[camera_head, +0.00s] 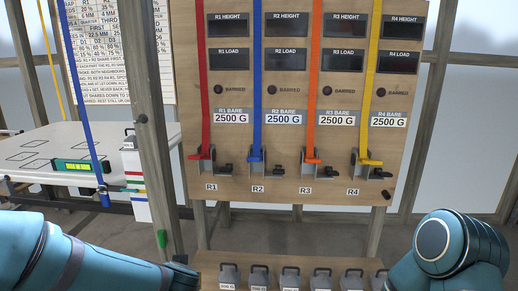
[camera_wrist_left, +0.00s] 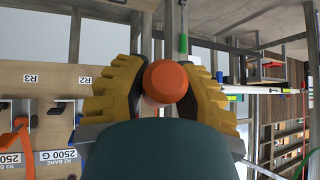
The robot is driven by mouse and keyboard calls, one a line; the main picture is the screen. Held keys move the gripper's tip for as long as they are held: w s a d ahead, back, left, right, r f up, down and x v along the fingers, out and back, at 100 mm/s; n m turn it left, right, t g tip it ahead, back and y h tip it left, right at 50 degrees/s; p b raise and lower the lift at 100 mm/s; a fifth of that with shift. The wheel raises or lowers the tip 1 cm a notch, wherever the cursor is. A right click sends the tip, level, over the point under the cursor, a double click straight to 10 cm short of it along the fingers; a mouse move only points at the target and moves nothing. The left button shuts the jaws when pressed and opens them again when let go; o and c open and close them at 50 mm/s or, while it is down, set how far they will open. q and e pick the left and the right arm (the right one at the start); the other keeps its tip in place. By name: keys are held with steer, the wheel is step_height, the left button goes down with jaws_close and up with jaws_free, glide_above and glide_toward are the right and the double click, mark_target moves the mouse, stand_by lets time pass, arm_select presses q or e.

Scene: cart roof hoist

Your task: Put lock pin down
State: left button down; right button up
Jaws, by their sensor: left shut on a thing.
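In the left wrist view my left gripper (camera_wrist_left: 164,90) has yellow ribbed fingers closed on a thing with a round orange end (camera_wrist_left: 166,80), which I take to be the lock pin. The rest of it is hidden by the fingers and the dark gripper body. My right gripper is out of view; only my right arm shows at the bottom right.
A wooden board (camera_head: 232,185) carries red, blue, orange and yellow straps at levers marked R1 to R4. A row of grey handled weights (camera_head: 260,277) stands on a shelf below. A white table (camera_head: 35,140) with a green level (camera_head: 76,166) is at left, behind a wooden post (camera_head: 152,120).

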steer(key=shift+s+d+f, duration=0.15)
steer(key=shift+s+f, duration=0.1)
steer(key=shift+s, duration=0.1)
